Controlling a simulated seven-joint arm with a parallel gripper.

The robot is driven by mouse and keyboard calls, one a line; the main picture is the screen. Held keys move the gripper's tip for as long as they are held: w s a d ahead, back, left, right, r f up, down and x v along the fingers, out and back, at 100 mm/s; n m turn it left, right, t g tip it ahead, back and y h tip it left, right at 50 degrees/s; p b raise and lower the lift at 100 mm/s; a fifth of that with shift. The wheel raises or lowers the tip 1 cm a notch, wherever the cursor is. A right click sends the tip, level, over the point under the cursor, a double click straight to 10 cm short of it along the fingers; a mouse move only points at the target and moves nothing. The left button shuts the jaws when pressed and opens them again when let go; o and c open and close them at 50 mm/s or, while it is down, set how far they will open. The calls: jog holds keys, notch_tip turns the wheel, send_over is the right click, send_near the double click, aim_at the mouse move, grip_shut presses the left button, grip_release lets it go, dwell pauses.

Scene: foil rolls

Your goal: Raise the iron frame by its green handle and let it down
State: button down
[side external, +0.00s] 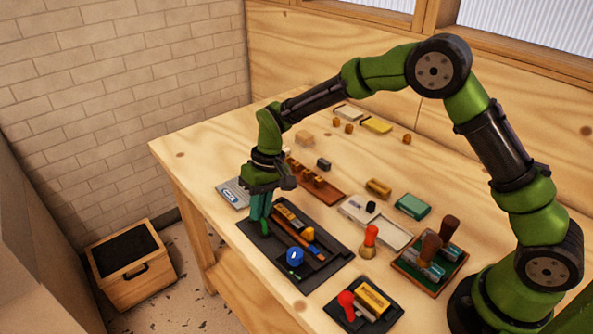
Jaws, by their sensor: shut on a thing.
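The dark iron frame (318,265) is at the front left of the table, on or just over a black base; I cannot tell whether there is a gap under it. Small wooden and coloured pieces and a blue round knob (295,256) sit within its outline. The green handle (265,229) is at its left end. My gripper (261,218) points straight down there, its teal fingers shut on the green handle. The fingers hide most of the handle.
A grey plate (231,194) lies close left of my gripper. A red-knobbed tool on a dark tray (345,312), a red-topped stamp (369,240) and a tray of brown-handled stamps (430,262) stand right of the frame. A reddish wooden tray (325,190) lies behind.

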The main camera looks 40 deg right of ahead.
jog(key=shift+d+r+y, duration=0.4)
jog(key=shift+d+r, duration=0.15)
jog(key=shift+r, duration=0.1)
jog(key=shift+d+r, duration=0.1)
jog(key=shift+d, duration=0.15)
jog(key=c, duration=1.2)
grip_release()
jog(key=shift+a, duration=0.1)
jog(key=shift+r, duration=0.5)
jog(key=v, duration=1.6)
jog(key=shift+f, duration=0.1)
jog(key=shift+w, duration=0.1)
